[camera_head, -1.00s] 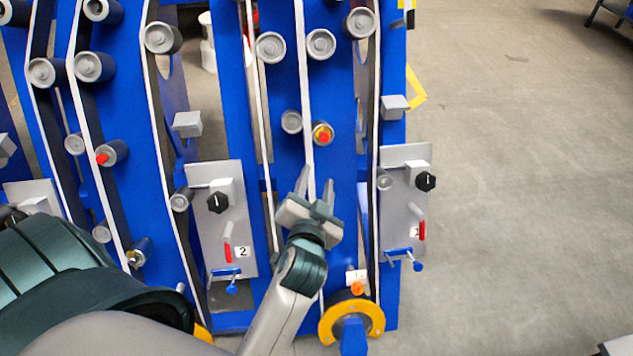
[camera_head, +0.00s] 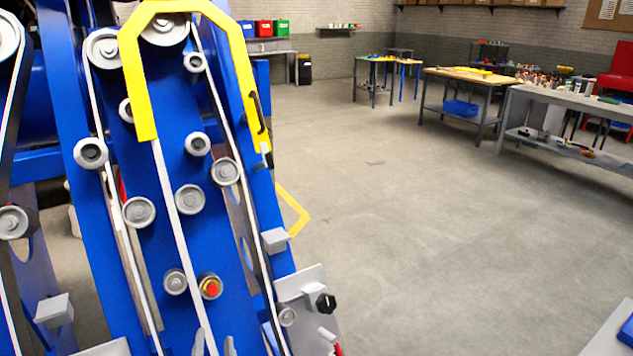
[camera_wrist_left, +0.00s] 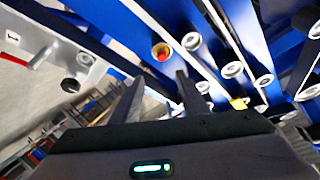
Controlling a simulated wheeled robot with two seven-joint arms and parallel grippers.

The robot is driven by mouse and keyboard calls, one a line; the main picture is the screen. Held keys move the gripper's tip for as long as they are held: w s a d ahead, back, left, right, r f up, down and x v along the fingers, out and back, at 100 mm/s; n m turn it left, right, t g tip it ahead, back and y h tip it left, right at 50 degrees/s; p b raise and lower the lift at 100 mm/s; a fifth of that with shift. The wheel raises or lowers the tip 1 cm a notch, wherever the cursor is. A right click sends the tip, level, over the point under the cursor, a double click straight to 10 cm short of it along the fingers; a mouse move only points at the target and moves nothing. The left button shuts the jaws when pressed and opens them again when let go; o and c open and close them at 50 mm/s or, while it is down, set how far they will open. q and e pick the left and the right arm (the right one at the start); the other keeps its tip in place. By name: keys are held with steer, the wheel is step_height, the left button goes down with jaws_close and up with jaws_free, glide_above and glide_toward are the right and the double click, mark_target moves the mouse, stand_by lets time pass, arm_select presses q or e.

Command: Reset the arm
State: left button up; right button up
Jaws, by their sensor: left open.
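My left gripper (camera_head: 214,345) just shows at the bottom edge of the head view, as two grey fingertips in front of the blue harvester chassis (camera_head: 150,275). Its arm is out of frame below. In the left wrist view my left gripper (camera_wrist_left: 160,95) has its two dark fingers apart with nothing between them. The chassis rollers and belts lie beyond the fingers. My right gripper is in neither view.
A grey panel with a black knob (camera_head: 326,303) sticks out at the chassis's lower right. A yellow guard (camera_head: 134,75) caps the chassis. Open concrete floor (camera_head: 400,220) lies to the right. Work tables (camera_head: 470,78) and a grey bench (camera_head: 560,98) stand farther back.

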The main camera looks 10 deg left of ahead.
arm_select(q)
steer(key=w+d+f+m+g+h, duration=0.1)
steer(key=d+f+h, duration=0.15)
steer(key=f, duration=0.55)
steer(key=d+f+m+g+h, duration=0.1)
steer(key=d+f, duration=0.2)
steer(key=f, duration=0.5)
steer(key=s+d+f+g+h, duration=0.15)
steer(key=s+f, duration=0.25)
steer(key=f, duration=0.6)
steer(key=s+d+f+g+h, duration=0.1)
steer(key=s+d+f, duration=0.2)
steer(key=f, duration=0.7)
steer(key=s+a+f+g, duration=0.2)
steer(key=s+f, duration=0.9)
steer(key=s, duration=0.2)
steer(key=s+a+f+n+g+h, duration=0.1)
steer(key=s+a+f+g, duration=0.1)
steer(key=s+f, duration=1)
steer(key=shift+s+g, duration=0.75)
steer(key=shift+s, duration=0.15)
steer(key=shift+a, duration=0.1)
